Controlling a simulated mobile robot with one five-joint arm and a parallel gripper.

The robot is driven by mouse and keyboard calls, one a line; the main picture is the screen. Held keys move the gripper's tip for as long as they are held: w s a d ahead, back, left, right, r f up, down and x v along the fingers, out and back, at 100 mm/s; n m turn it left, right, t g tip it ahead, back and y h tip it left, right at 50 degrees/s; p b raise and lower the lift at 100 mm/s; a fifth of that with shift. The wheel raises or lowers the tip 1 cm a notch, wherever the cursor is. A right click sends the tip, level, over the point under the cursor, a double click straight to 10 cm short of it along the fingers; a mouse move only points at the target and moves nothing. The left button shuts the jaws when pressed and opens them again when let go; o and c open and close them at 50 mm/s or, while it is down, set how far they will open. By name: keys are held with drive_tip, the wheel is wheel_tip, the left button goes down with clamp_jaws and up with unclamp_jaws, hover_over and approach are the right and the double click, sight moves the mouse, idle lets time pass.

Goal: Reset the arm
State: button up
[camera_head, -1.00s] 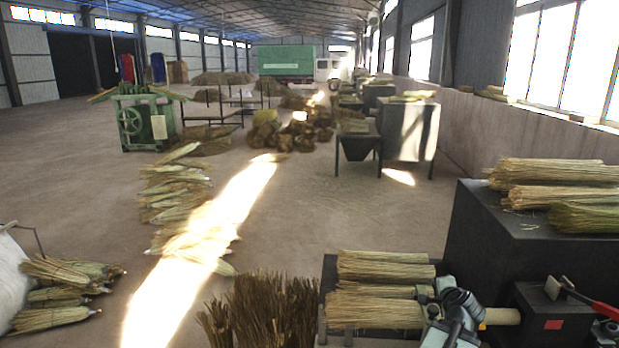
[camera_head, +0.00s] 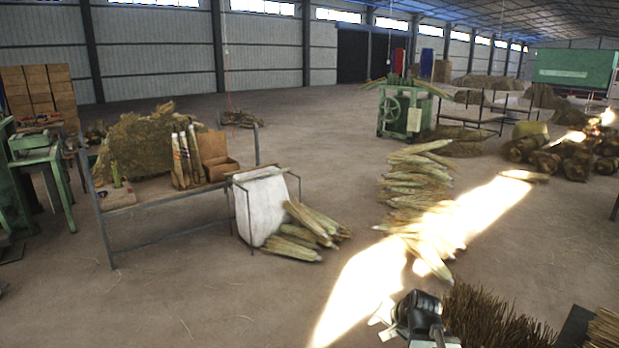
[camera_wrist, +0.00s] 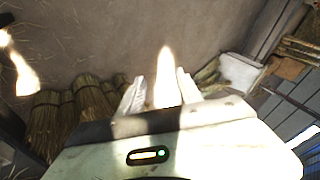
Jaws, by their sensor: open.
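My gripper (camera_wrist: 158,84) shows in the wrist view with its two pale fingers apart. Between them I see only floor and a bright patch, and nothing is held. In the head view, a dark and grey part of my arm (camera_head: 418,315) shows at the bottom edge, just left of a clump of brown bristles (camera_head: 490,318).
A metal-framed bench (camera_head: 150,203) holding straw stands at the left. Beside it are a white sheet (camera_head: 262,207) and straw bundles (camera_head: 308,232). A row of straw bundles (camera_head: 412,190) lies on the floor before a green machine (camera_head: 402,112). Open floor (camera_head: 210,295) spreads at the lower left.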

drive_tip(key=s+a+f+n+g+b, duration=0.1)
drive_tip(key=s+a+f+n+g, duration=0.15)
drive_tip(key=a, duration=0.45)
drive_tip(key=s+a+f+n+g, duration=0.1)
drive_tip(key=s+a+f+n, duration=0.15)
drive_tip(key=a, duration=0.35)
drive_tip(key=s+d+n+g+h, duration=0.2)
drive_tip(key=s+d+g, duration=0.1)
drive_tip(key=s, duration=0.3)
drive_tip(key=shift+s+d+f+n, duration=0.25)
drive_tip(key=shift+s+d+n, duration=0.05)
drive_tip(key=shift+d+n, duration=0.15)
drive_tip(key=shift+c, duration=0.6)
